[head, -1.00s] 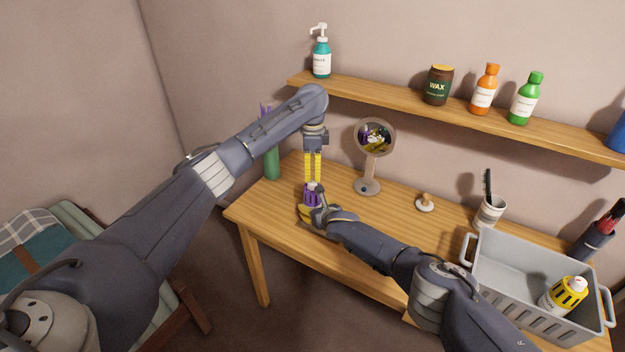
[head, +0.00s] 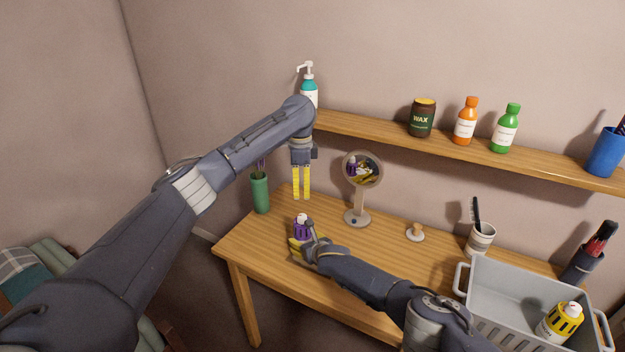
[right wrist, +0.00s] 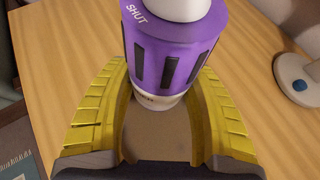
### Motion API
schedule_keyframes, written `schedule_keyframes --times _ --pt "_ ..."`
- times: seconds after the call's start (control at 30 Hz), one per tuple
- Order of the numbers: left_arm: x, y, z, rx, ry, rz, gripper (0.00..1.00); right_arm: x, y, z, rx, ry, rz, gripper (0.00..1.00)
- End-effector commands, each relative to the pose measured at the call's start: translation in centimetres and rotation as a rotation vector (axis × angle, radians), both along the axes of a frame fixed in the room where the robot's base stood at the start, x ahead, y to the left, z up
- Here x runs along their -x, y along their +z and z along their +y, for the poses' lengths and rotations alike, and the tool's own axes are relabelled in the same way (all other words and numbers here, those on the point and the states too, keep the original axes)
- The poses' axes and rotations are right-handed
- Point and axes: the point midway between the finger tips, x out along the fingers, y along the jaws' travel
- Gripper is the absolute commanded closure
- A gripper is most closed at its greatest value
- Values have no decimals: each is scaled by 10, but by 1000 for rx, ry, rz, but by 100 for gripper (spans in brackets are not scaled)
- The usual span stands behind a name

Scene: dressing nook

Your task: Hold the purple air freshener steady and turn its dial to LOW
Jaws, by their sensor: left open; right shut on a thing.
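The purple air freshener (head: 301,231) stands upright near the front left of the wooden table. In the right wrist view its purple slotted part (right wrist: 180,48) bears the word SHUT, and a white knob is cut off at the top. My right gripper (head: 303,246) is shut on the freshener's lower body, with its yellow fingers on both sides in the right wrist view (right wrist: 166,108). My left gripper (head: 301,197) points down above the freshener, open and empty, apart from its top. I cannot see a LOW mark or the dial's pointer.
A round mirror (head: 357,217) stands right of the freshener, a green vase (head: 260,193) behind it to the left. A shelf (head: 385,133) with bottles runs above.

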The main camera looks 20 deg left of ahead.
Motion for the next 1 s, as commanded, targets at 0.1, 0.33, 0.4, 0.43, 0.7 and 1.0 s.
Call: schedule_keyframes --times 0.1,0.33,0.4,0.43,0.7,1.0 --pt "0 0 0 0 0 0 48 0 0 0 0 0 0 59" --pt "0 0 0 0 0 0 48 0 0 0 0 0 0 17" --pt "0 0 0 0 0 0 48 0 0 0 0 0 0 17" --pt "0 0 0 0 0 0 48 0 0 0 0 0 0 17" --pt "0 0 0 0 0 0 48 1 0 -1 1 0 1 17" --pt "0 0 0 0 0 0 48 10 5 -10 0 2 6 17"
